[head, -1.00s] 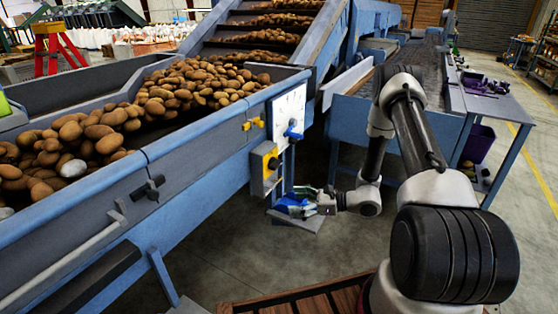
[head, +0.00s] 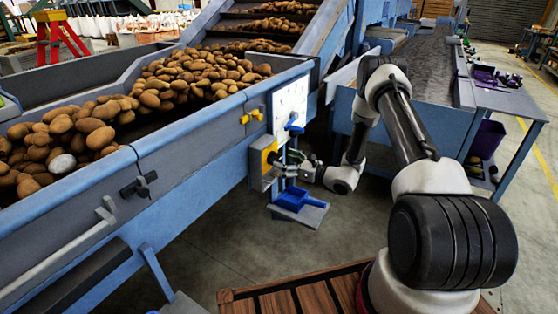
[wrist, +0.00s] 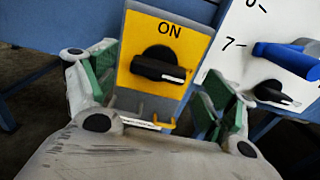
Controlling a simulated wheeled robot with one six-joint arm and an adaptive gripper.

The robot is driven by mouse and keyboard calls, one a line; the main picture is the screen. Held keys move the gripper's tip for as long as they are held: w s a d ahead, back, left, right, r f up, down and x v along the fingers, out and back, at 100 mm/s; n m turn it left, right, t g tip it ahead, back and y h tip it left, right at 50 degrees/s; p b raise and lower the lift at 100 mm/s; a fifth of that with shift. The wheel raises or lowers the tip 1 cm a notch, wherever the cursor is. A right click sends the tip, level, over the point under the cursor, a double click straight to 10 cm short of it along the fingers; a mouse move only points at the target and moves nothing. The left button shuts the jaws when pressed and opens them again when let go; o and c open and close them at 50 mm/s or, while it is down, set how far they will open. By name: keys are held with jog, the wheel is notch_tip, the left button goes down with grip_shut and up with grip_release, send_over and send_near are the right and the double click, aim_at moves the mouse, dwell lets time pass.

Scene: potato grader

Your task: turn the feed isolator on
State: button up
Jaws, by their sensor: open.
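The feed isolator is a grey box with a yellow front plate (wrist: 184,43) marked ON at its top. Its black rotary handle (wrist: 158,66) lies roughly crosswise, its right end tipped slightly down in the wrist view. In the head view the isolator (head: 260,158) hangs on the blue machine's side, below the potato hopper. My gripper (head: 284,172) is at the isolator's front. In the wrist view my gripper (wrist: 165,92) is open, its green-padded fingers to either side of the plate, with nothing between them. I cannot tell whether the fingers touch the box.
A white dial plate (wrist: 256,38) with a blue lever (wrist: 287,60) and a second black knob (wrist: 273,94) is close to the right finger. Potatoes (head: 80,135) fill the hopper.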

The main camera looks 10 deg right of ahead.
aim_at(274, 159)
jog(key=shift+x, duration=1.35)
jog(key=c, duration=1)
